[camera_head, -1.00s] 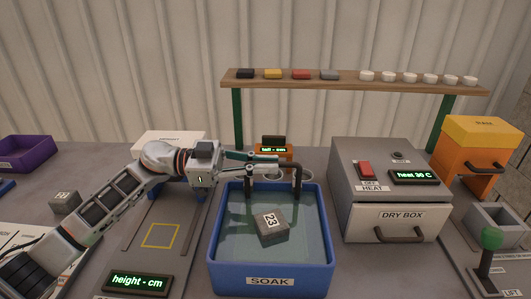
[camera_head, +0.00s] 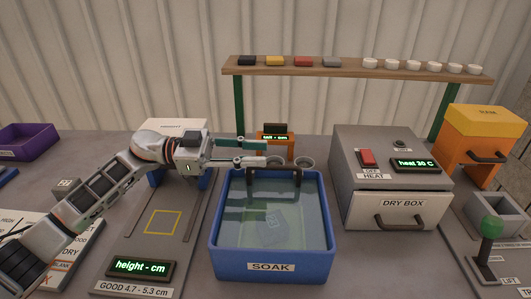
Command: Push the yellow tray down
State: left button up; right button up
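The nearest match to a yellow tray is the yellow block-shaped top (camera_head: 486,122) on the orange press at the right, lettered "RAM". It stands raised above a dark handle (camera_head: 488,157). My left gripper (camera_head: 266,155) is over the back edge of the blue SOAK tub (camera_head: 272,267), far left of the yellow top. Its two fingers are apart, with nothing visible between them. A grey numbered block (camera_head: 273,227) lies dimly under the water in the tub. My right gripper is not in view.
The dry box (camera_head: 391,180) stands between the tub and the press. A grey open bin (camera_head: 495,215) and a green-knobbed lever (camera_head: 491,230) are in front of the press. A wooden shelf (camera_head: 350,68) with small blocks and white cups runs behind.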

pick_arm(q)
jog(key=a, duration=0.9)
